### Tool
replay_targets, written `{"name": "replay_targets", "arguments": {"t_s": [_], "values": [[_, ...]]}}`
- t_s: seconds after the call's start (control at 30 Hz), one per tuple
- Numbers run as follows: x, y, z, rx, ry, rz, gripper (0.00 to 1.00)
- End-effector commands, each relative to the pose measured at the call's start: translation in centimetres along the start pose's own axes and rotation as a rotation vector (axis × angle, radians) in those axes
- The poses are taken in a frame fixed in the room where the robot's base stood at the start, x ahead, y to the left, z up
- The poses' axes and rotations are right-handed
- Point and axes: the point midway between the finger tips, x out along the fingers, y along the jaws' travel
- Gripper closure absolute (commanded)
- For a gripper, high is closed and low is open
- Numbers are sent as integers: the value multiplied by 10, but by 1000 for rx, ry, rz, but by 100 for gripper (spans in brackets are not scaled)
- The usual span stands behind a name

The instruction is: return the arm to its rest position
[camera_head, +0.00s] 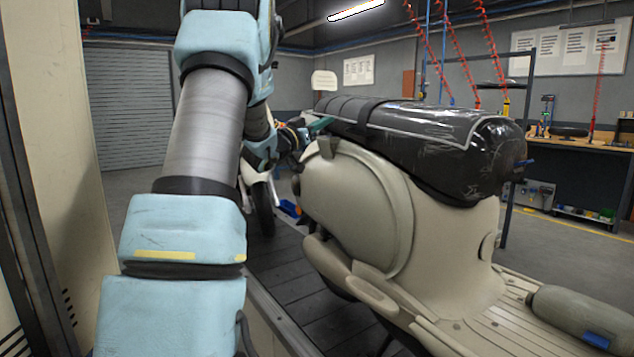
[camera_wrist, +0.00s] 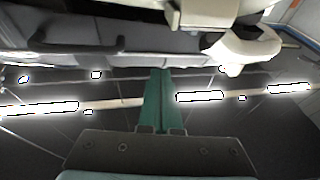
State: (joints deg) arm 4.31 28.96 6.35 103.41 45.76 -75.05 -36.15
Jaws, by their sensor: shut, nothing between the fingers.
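My arm (camera_head: 203,130) reaches up and forward on the left side of the head view. My gripper (camera_head: 322,123) is beside the far end of a scooter's black, wrapped seat (camera_head: 440,140), and I cannot tell whether it touches the seat. In the wrist view its green fingers (camera_wrist: 160,88) are together with nothing between them. Beyond the fingertips is a dark glossy surface (camera_wrist: 220,125) with bright reflections and a pale band.
The cream scooter (camera_head: 360,205) stands close on the right of my arm, on the dark slat conveyor (camera_head: 290,285). Another scooter's wheel (camera_head: 262,208) shows behind the arm. A workbench (camera_head: 585,145) stands at the right back. Red coiled hoses (camera_head: 428,45) hang above the seat.

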Motion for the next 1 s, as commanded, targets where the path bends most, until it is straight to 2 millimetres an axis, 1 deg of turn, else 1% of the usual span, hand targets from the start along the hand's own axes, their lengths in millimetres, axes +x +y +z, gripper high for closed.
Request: {"name": "replay_targets", "arguments": {"t_s": [0.07, 0.17, 0.23, 0.37, 0.4, 0.47, 0.5, 0.57, 0.6, 0.67, 0.7, 0.77, 0.8, 0.9, 1.0], "values": [[-9, -10, 8, 5, -82, -117, 100], [-30, -22, 26, 5, -210, -266, 100], [-50, -27, 42, -3, -309, -359, 100], [-97, -25, 71, -32, -514, -508, 100], [-114, -21, 81, -45, -581, -547, 100], [-141, -13, 95, -67, -686, -597, 100], [-160, -5, 103, -85, -757, -627, 100], [-188, 9, 115, -114, -865, -664, 100], [-207, 20, 122, -135, -934, -682, 100], [-235, 37, 132, -168, -1037, -703, 100], [-254, 50, 136, -191, -1103, -713, 100], [-280, 70, 143, -228, -1200, -722, 100], [-298, 84, 146, -253, -1263, -723, 100], [-336, 120, 150, -315, -1405, -716, 100], [-366, 150, 151, -370, -1517, -701, 100]]}}
